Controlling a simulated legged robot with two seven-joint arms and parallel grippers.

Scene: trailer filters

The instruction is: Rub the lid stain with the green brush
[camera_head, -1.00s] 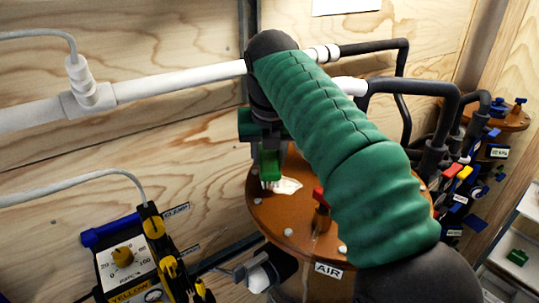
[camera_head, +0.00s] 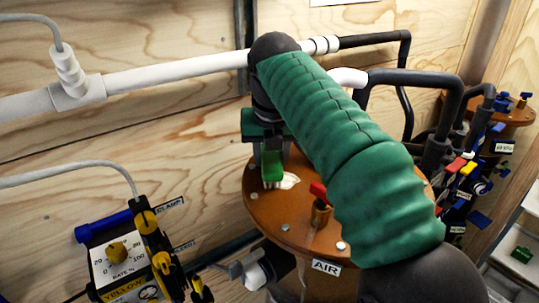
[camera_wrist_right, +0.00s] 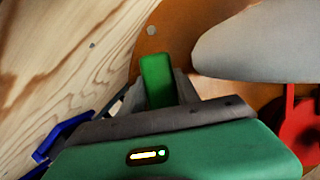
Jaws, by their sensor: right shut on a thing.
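The green brush (camera_head: 272,166) is held upright, its pale bristles down at the brown lid (camera_head: 262,212) of the tank labelled AIR. The whitish lid stain (camera_head: 289,181) shows just right of the bristles; the brush hides part of that area. The bristles look at or very near the lid; exact contact is unclear. My right gripper (camera_head: 270,147) is shut on the brush. The right wrist view shows the brush (camera_wrist_right: 157,80) between the jaws (camera_wrist_right: 158,108), with the bristles hidden. My left gripper is not in view.
A red-handled valve (camera_head: 319,196) stands on the lid to the right of the stain, with bolts around the rim. A white pipe (camera_head: 150,80) runs along the wooden wall behind. A control box (camera_head: 120,258) is at lower left. Another brown-lidded tank (camera_head: 512,112) stands far right.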

